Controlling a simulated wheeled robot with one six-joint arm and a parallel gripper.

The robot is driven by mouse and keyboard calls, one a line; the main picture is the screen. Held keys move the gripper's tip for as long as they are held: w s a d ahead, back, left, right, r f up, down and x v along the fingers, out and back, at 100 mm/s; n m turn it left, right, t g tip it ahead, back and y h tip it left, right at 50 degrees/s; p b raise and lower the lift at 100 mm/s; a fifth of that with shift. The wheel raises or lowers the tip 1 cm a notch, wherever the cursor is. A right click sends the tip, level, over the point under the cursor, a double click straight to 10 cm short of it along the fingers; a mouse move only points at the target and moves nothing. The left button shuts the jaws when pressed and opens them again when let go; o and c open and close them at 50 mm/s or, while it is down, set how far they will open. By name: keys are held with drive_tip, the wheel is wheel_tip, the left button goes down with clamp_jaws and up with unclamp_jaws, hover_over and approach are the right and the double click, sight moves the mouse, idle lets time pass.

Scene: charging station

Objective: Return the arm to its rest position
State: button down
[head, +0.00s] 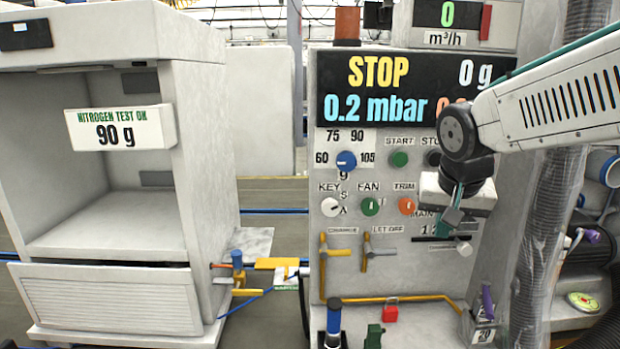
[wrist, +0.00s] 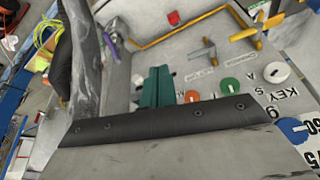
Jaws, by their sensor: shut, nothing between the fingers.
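My arm (head: 560,100) reaches in from the right side of the head view and bends down at its dark wrist joint. My gripper (head: 450,220) hangs in front of the lower right of the control panel (head: 335,275), near the main switch (head: 464,248). In the wrist view the green fingers of my gripper (wrist: 157,85) are together with nothing between them. The panel's orange trim knob (wrist: 192,96) and green fan knob (wrist: 230,86) show just beyond the fingers. Whether the fingertips touch the panel cannot be told.
A white cabinet (head: 190,150) with an open bay stands at the left. Yellow-handled valves (head: 323,252) stick out from the panel. A thick ribbed hose (head: 550,230) runs upright at the right, close to my arm. A red padlock (head: 390,312) and a blue-topped part (head: 333,315) sit low in front.

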drive_tip(key=s+f+n+g, duration=0.1)
drive_tip(key=s+f, duration=0.1)
drive_tip(key=s, duration=1)
drive_tip(key=s+d+f+n+g+y, duration=0.1)
drive_tip(key=s+f+n+g, duration=0.1)
drive_tip(key=s, duration=0.9)
drive_tip(key=shift+s+d, duration=0.2)
drive_tip(key=shift+s, duration=0.2)
idle(0.6)
